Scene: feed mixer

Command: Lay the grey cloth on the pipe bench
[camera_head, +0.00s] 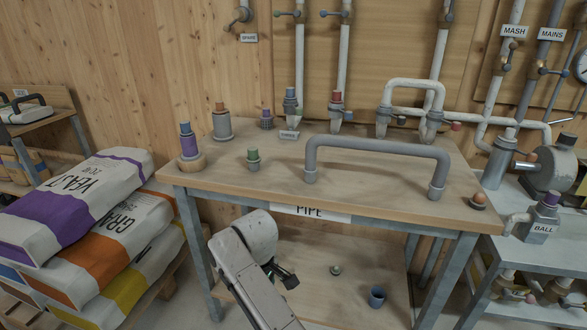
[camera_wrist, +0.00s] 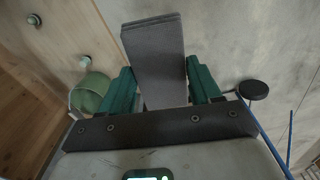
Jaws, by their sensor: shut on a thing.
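The grey cloth (camera_wrist: 155,60) is a folded, flat slab between the two green fingers of my gripper (camera_wrist: 161,88) in the wrist view. The fingers are shut on it, and its far end sticks out past them. In the head view my gripper (camera_head: 285,277) is low in front of the pipe bench (camera_head: 375,200), below its top edge and mostly hidden behind my arm. The cloth cannot be seen in the head view. The bench has a wooden top, grey legs and a PIPE label (camera_head: 310,212) on its front edge.
A grey pipe handle (camera_head: 375,147) arches over the bench top. Capped fittings, such as a purple-banded one (camera_head: 187,142) and a green-topped one (camera_head: 253,158), stand at the left and back. The front strip is mostly clear.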

